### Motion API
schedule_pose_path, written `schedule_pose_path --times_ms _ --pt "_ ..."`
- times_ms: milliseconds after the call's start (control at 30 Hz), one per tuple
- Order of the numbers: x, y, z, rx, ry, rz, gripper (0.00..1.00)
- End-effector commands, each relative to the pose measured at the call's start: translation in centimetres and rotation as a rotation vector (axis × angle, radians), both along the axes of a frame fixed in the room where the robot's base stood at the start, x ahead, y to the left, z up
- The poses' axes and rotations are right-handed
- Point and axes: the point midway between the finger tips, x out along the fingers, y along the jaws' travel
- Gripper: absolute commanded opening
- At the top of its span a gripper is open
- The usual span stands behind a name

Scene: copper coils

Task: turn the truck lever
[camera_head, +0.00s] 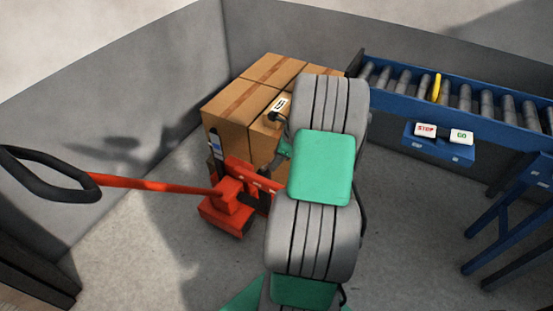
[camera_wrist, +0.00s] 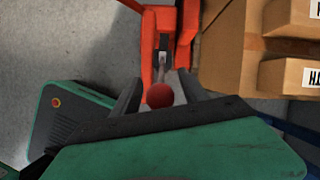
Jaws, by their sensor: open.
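The red pallet truck (camera_head: 232,204) stands on the floor left of my arm in the head view, with its long red bar and black loop handle (camera_head: 50,186) reaching left. In the wrist view the truck's orange-red frame (camera_wrist: 150,50) is at the top. A lever with a round red knob (camera_wrist: 160,95) and a short grey stem shows there. My gripper (camera_wrist: 160,80) is open, with one dark finger on each side of the knob. I cannot tell whether either finger touches it. In the head view my arm hides the gripper and the lever.
Several cardboard boxes (camera_head: 228,104) are stacked behind the truck; they also show at right in the wrist view (camera_wrist: 228,50). A blue roller conveyor (camera_head: 390,101) with STOP (camera_head: 426,129) and GO (camera_head: 461,136) buttons stands at right. Grey walls close the back. Floor between truck and conveyor is clear.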

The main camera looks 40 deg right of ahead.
Motion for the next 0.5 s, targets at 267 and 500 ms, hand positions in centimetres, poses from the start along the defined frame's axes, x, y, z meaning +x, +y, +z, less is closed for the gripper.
schedule_pose_path --times_ms 267,500 --pt "0.03 0.03 0.03 0.0 0.0 0.001 0.45" --pt "0.03 0.04 0.04 -0.001 0.0 0.002 0.25"
